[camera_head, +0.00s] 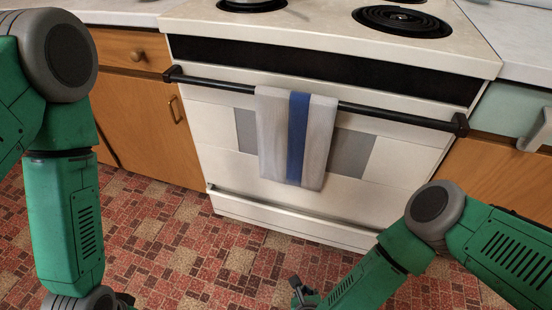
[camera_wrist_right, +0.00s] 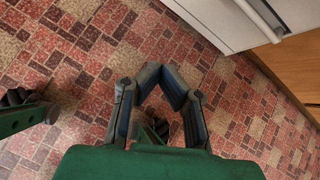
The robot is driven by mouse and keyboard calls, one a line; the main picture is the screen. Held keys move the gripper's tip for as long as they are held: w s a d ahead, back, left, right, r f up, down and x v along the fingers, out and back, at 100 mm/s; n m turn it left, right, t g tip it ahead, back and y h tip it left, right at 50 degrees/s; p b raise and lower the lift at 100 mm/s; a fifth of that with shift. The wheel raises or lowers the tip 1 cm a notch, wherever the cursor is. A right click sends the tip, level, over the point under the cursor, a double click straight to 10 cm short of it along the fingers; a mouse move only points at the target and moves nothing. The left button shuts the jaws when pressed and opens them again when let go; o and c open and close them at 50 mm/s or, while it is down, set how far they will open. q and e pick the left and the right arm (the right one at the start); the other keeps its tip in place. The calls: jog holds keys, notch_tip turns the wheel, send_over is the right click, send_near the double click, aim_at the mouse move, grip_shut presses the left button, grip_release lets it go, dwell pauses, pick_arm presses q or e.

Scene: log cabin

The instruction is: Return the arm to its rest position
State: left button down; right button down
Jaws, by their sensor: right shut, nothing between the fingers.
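My right arm (camera_head: 372,277) comes in from the lower right of the head view and reaches down in front of the oven. Its gripper (camera_head: 303,295) shows only in part at the bottom edge. In the right wrist view the right gripper (camera_wrist_right: 161,73) is shut, its fingertips together and empty, with the tiled floor below it. My left arm (camera_head: 68,215) hangs down along the left side of the head view. Only a small dark part by its wrist shows at the bottom edge, so the state of the left gripper is not clear.
A white oven (camera_head: 225,165) stands ahead, with a black handle bar (camera_head: 395,115) and a striped towel (camera_head: 270,135) hanging on it. Wooden cabinets (camera_head: 135,105) flank it. The red patterned floor (camera_head: 175,235) between my arms is clear. A green-grey object (camera_head: 540,130) is at the right edge.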

jog(key=s+d+r+n+g+p, duration=0.4)
jog(key=d+r+n, duration=0.6)
jog(key=n, duration=0.7)
jog(key=s+d+r+n+g+p, duration=0.4)
jog(key=s+d+r+n, duration=0.5)
jog(key=n, duration=0.9)
notch_tip(320, 180, up, 4)
jog(key=shift+d+f+y, duration=0.15)
jog(key=shift+d+y, duration=0.25)
jog(key=shift+d, duration=0.4)
